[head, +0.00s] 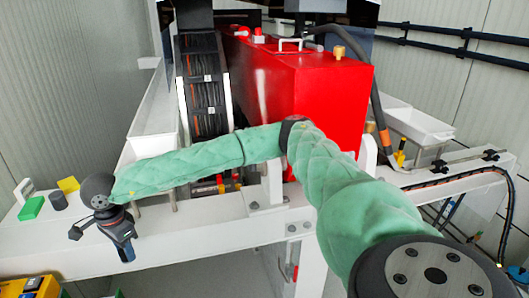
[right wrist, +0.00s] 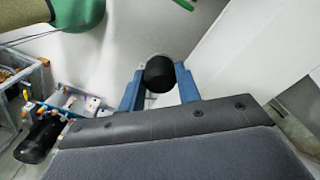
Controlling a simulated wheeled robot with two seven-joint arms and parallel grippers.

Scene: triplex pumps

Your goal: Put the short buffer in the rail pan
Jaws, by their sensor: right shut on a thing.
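My right gripper (right wrist: 160,82) is shut on a black rounded piece, which looks like the short buffer (right wrist: 160,70), between its blue fingers. In the head view my right gripper (head: 124,248) hangs at the front edge of the white beam on the left, pointing down; the held piece cannot be made out there. A dark cylinder (head: 58,201) stands on the beam left of it. White open pans show left of the black cable chain (head: 148,149) and on the far right (head: 420,127); I cannot tell which is the rail pan. My left gripper is out of view.
A green block (head: 31,208) and a yellow block (head: 68,185) sit on the white beam (head: 215,232) at the left. The large red tank (head: 318,95) stands behind my right arm. A yellow machine (head: 30,286) is at the lower left.

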